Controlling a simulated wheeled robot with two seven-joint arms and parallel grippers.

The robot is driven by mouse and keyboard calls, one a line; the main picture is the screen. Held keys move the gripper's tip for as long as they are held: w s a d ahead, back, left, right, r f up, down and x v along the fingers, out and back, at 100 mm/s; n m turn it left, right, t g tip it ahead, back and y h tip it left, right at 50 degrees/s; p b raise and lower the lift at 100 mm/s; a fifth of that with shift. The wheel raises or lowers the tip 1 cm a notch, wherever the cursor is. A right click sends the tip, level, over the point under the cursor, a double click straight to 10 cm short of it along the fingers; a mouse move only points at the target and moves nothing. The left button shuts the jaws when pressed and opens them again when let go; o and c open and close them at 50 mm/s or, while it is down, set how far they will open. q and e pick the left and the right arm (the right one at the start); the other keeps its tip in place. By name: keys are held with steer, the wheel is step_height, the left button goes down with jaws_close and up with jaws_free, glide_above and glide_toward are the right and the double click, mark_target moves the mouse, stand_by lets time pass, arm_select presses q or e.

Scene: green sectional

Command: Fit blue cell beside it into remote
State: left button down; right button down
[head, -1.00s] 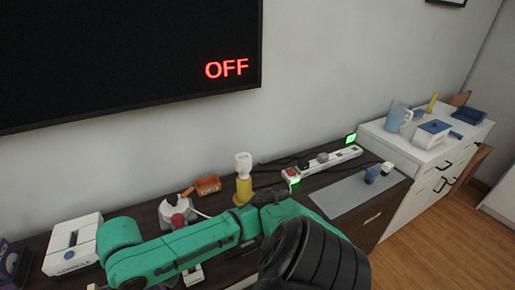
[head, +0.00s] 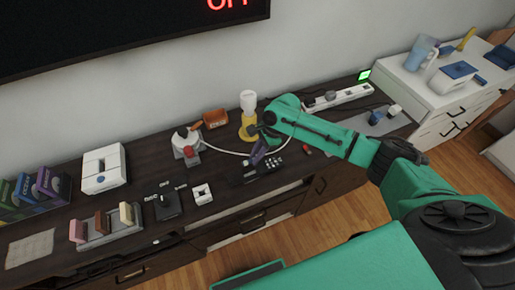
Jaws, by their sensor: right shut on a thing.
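My right arm reaches in from the right, and its gripper (head: 257,146) points down over the counter in front of the yellow-based lamp. It is shut on a small purple-blue thing (head: 258,155); I cannot tell at this size whether that is the blue cell. Just below lies a dark, narrow thing (head: 250,176) with small light pieces (head: 273,162) beside it. It may be the remote, but its slots are not clear. My left gripper is not in view.
The lamp (head: 248,122) with its yellow base stands close behind the gripper. A white power strip (head: 340,97) lies behind my arm.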

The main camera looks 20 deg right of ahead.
steer(key=shift+a, duration=0.15)
steer(key=shift+r+p, duration=0.15)
steer(key=shift+p, duration=0.45)
steer(key=shift+f+b, duration=0.4)
steer(key=shift+f, duration=0.4)
steer(key=shift+f+b, duration=0.85)
steer(key=shift+f, duration=1.45)
steer(key=c, duration=0.7)
jaws_free()
steer(key=shift+c, duration=0.2)
steer(key=shift+r, duration=0.1)
